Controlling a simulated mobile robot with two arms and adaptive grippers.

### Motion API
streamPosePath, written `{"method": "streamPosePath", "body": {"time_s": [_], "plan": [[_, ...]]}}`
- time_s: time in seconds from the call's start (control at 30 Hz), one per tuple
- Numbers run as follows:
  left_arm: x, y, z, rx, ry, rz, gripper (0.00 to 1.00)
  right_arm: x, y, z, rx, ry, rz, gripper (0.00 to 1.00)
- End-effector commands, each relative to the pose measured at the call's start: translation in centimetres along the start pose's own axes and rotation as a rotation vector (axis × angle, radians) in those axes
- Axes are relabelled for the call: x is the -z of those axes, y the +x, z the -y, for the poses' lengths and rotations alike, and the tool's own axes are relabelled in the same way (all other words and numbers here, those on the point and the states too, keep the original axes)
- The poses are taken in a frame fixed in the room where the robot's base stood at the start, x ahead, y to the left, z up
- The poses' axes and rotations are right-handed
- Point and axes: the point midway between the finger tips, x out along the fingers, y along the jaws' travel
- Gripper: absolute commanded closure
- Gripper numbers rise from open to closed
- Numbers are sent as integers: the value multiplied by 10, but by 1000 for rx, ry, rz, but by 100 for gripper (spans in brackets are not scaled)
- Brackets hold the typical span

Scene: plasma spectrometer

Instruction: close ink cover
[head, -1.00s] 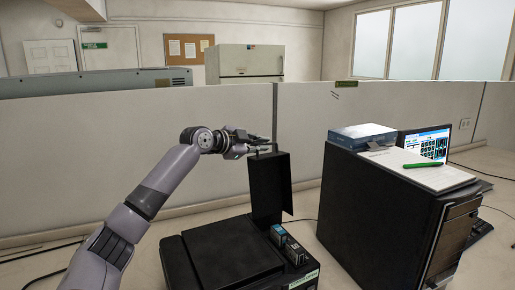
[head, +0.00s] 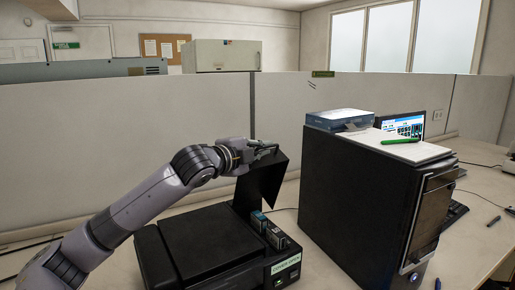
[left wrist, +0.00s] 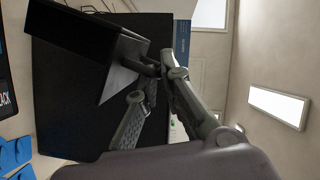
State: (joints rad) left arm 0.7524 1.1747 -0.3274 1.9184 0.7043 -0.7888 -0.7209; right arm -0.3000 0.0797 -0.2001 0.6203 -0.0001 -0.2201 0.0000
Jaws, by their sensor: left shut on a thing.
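The black ink cover (head: 262,184) stands raised at the right side of the black printer (head: 195,244), tilted rather than fully upright. My left gripper (head: 264,151) is at the cover's top edge, shut on it. In the left wrist view, the cover (left wrist: 72,36) fills the upper left, and the gripper's fingers (left wrist: 156,76) meet at a small dark part on its edge. Ink cartridges (head: 266,230) show uncovered below the cover. A label reading "COVER OPEN" (head: 285,265) is on the printer's front. My right gripper is not in view.
A tall black cabinet-like unit (head: 355,205) stands right of the printer, with a blue box (head: 340,119), papers and a green pen (head: 402,141) on top. A grey partition (head: 120,140) runs behind the desk.

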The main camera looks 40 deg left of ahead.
Motion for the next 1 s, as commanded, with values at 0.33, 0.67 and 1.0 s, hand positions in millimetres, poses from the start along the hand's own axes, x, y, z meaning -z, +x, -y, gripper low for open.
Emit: {"method": "streamPosePath", "body": {"time_s": [0.33,0.67,1.0], "plan": [[0,0,-2,-1,7,4,100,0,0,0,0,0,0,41],[0,0,-1,0,5,2,74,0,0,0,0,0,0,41],[0,0,0,1,4,1,73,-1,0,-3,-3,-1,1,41]]}}
